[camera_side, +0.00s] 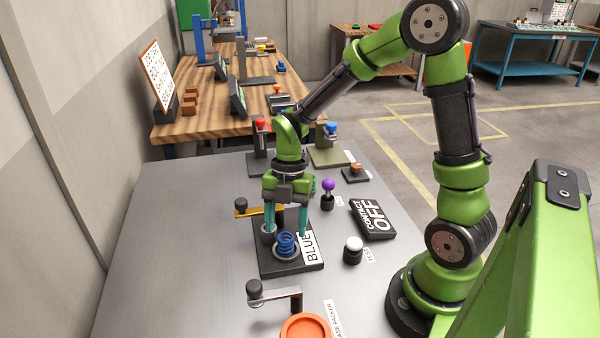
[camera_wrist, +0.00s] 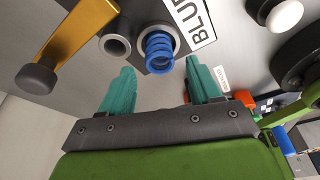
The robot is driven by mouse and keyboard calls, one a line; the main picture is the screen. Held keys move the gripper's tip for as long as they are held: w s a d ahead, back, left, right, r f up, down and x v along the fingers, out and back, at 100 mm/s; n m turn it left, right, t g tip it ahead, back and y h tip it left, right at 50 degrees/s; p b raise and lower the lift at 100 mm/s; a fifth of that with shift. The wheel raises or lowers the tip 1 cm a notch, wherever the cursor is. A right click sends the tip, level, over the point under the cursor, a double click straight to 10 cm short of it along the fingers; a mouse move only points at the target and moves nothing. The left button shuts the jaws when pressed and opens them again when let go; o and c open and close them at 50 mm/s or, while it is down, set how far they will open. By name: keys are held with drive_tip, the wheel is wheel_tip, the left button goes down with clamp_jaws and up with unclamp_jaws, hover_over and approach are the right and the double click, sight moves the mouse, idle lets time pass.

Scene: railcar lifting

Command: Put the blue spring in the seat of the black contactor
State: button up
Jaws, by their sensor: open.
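The blue spring (camera_side: 286,243) stands upright in a grey ring on the black base labelled BLUE (camera_side: 283,268). The wrist view also shows the spring (camera_wrist: 159,48) in its ring, beside a second, empty grey ring (camera_wrist: 115,46). My gripper (camera_side: 287,232) is open with teal fingers pointing down close to the spring, one to each side of it in the picture. In the wrist view my gripper (camera_wrist: 160,68) has nothing between its fingertips, with the spring just beyond them. A black block marked CONTACT OFF (camera_side: 372,218) lies to the right; I cannot tell which black piece is the contactor.
An orange-armed lever with a dark knob (camera_side: 241,204) is left of the base. A white button (camera_side: 353,249) and purple knob (camera_side: 328,186) stand right of it. A crank (camera_side: 272,294) and orange round part (camera_side: 306,326) are in front. The table's left side is clear.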

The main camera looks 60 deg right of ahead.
drive_tip(key=s+v, duration=0.1)
drive_tip(key=v, duration=0.7)
drive_tip(key=s+a+r+m+t, duration=0.1)
drive_tip(key=s+r+m+t, duration=0.3)
drive_tip(key=m, duration=0.9)
drive_tip(key=s+a+r+m+t+h, duration=0.1)
drive_tip(key=s+r+m+t, duration=0.3)
drive_tip(key=m, duration=0.9)
drive_tip(key=shift+a+r+m, duration=0.3)
drive_tip(key=shift+a+r, duration=0.3)
drive_tip(key=shift+r, duration=0.15)
drive_tip(key=shift+c, duration=0.3)
